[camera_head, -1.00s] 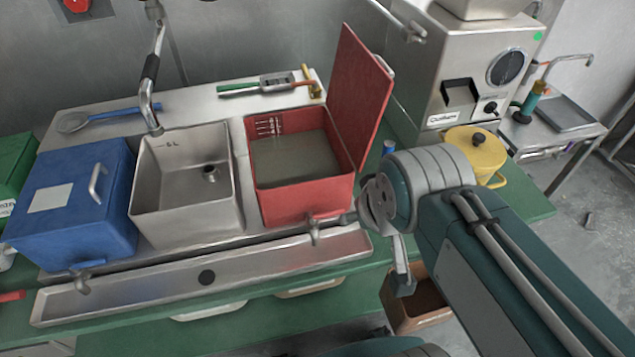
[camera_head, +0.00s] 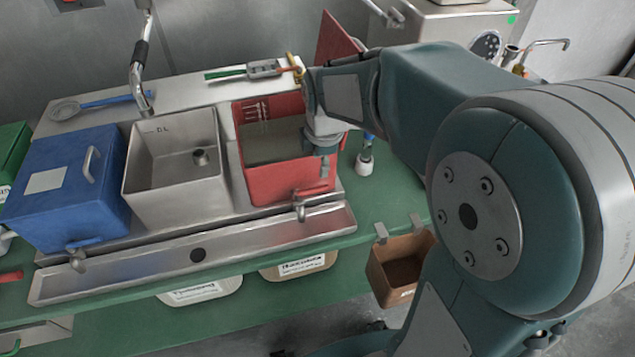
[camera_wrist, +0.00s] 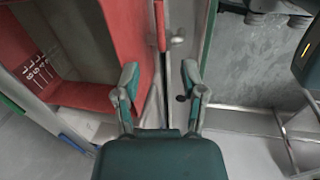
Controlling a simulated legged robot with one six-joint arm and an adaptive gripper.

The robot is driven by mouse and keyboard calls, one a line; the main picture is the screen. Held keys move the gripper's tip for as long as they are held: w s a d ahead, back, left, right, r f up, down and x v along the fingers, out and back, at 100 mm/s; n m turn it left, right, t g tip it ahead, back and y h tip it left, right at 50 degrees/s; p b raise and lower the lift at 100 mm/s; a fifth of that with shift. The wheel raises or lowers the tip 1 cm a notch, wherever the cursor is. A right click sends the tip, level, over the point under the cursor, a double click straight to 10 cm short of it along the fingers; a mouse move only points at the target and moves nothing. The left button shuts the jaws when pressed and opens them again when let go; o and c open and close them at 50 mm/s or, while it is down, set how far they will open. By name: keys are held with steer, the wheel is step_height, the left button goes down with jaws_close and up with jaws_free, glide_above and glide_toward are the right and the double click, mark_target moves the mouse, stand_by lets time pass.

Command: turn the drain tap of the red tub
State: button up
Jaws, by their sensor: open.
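The red tub (camera_head: 278,185) stands at the right of the row of tubs, lid raised, with greyish contents. Its metal drain tap (camera_head: 300,210) sticks out low on the front wall, above the trough. In the wrist view, the red tub wall (camera_wrist: 125,30) fills the left, and a red bar (camera_wrist: 160,25), apparently the tap's handle, lies beyond the fingertips, roughly between them. My gripper (camera_head: 325,168) hangs at the tub's front right corner, above the tap. In the wrist view my gripper (camera_wrist: 160,70) is open with nothing between its fingers. Contact with the tap cannot be seen.
A steel trough (camera_head: 130,278) runs along the front below the taps. A steel tub (camera_head: 170,185) and a blue tub (camera_head: 70,200) stand to the left. A small white-based item (camera_head: 365,165) stands right of the red tub. A brown box (camera_head: 385,280) hangs at the counter edge.

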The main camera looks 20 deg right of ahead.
mark_target(318, 188)
steer(key=f, duration=0.3)
steer(key=w+f, duration=0.1)
steer(key=f, duration=0.3)
steer(key=w+f, duration=0.1)
steer(key=f, duration=0.2)
steer(key=shift+w+f, duration=0.15)
steer(key=shift+f, duration=0.25)
jaws_close()
